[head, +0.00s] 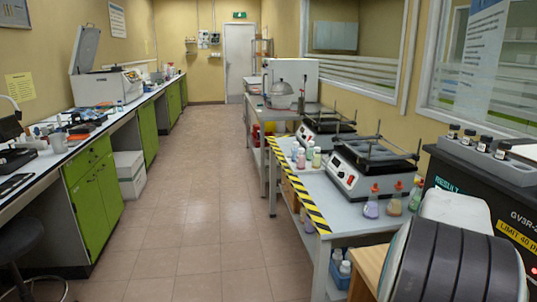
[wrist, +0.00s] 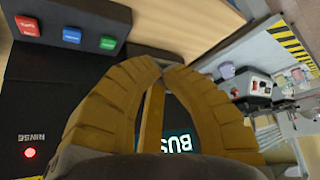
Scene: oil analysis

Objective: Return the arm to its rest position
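My gripper (wrist: 164,68) shows in the wrist view as two ribbed yellow-brown fingers that curve in until their tips meet, or nearly so. Nothing shows held between them. It is over a black machine with red, blue and green buttons (wrist: 72,35), a lit red light (wrist: 29,152) beside the word RINSE, and a display (wrist: 180,143) with partly hidden letters. In the head view the dark rounded part and white part at the lower right look like my arm; my gripper itself is not visible there.
In the head view a black machine (head: 478,205) bearing a rack of dark-capped vials (head: 485,150) stands at the right. A bench with shaker devices (head: 368,172) and red-capped flasks (head: 371,205) is beside it. Green cabinets (head: 95,190) line the left. The aisle floor (head: 190,220) is clear.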

